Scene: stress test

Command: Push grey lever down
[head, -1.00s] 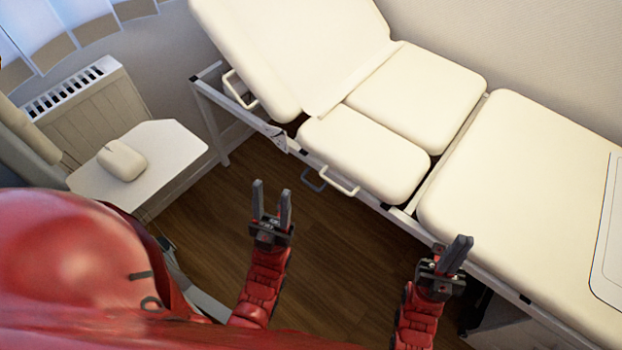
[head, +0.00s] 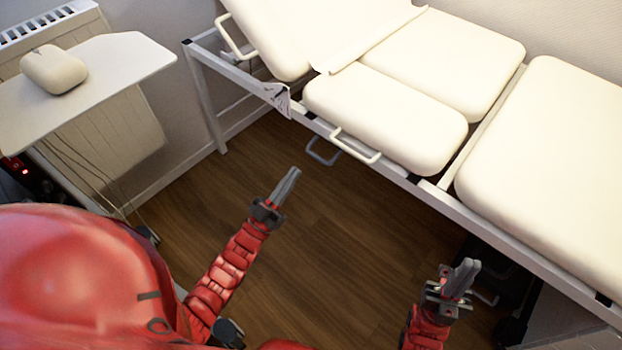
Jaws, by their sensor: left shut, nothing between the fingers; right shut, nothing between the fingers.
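The grey lever (head: 322,152) is a small dark grey loop below the side frame of the padded couch. It sits beside a white loop handle (head: 356,147) on the couch's edge. My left gripper (head: 291,176) is shut and empty, a little below and left of the grey lever in the picture, apart from it. My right gripper (head: 464,272) is shut and empty, lower right, in front of the couch's side frame in the picture. It does not touch the lever.
The cream couch (head: 385,115) with its white metal frame spans the back and right. A white side table (head: 110,62) with a cream mouse-shaped object (head: 54,69) stands at left, near a radiator (head: 45,25). Bare wooden floor (head: 345,240) lies between my arms.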

